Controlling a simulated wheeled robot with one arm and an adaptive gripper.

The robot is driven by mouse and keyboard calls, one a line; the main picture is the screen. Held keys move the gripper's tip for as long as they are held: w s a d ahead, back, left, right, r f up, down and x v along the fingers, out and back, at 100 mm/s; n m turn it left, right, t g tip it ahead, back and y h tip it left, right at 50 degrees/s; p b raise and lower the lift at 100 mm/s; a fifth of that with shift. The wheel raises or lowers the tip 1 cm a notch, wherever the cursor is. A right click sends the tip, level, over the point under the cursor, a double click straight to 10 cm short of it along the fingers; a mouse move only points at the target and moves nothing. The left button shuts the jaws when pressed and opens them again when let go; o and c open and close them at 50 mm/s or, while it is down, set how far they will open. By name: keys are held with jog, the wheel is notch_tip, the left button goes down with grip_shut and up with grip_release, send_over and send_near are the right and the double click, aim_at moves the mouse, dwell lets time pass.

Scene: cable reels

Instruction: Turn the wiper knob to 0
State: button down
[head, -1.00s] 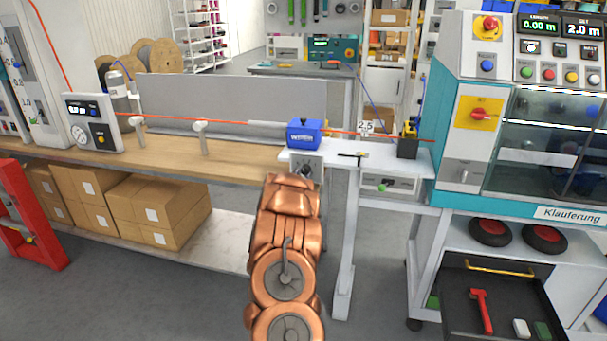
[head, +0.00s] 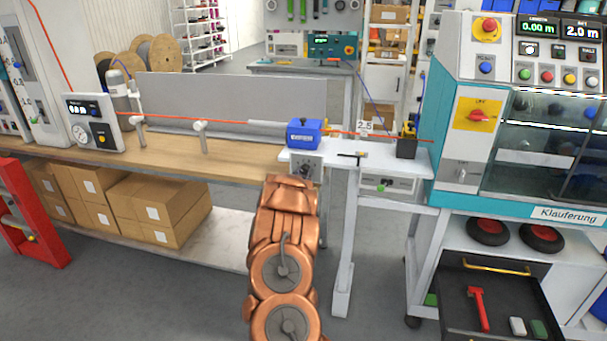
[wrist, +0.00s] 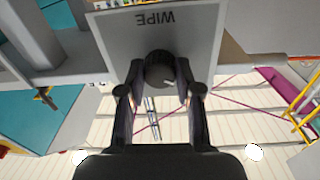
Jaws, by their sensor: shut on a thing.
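The wiper knob (wrist: 160,72) is a dark round knob with a light pointer mark on a grey plate (wrist: 180,30) marked "WIPE", which appears upside down in the wrist view. The pointer mark slants toward the lower right there. My gripper (wrist: 160,90) is shut on the knob, one finger on each side. In the head view the plate (head: 298,162) hangs at the bench front below the blue wiper box (head: 304,133). My copper arm reaches up to it and hides the fingers. The scale numbers on the plate cannot be read.
An orange cable (head: 225,122) runs through the blue box above the bench (head: 190,155). A machine cabinet (head: 490,120) and open drawer (head: 490,305) stand at the right.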

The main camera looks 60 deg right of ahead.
dwell(0.3)
jog(key=c, duration=0.8)
grip_release()
jog(key=shift+v, duration=6.05)
jog(key=shift+w, duration=0.1)
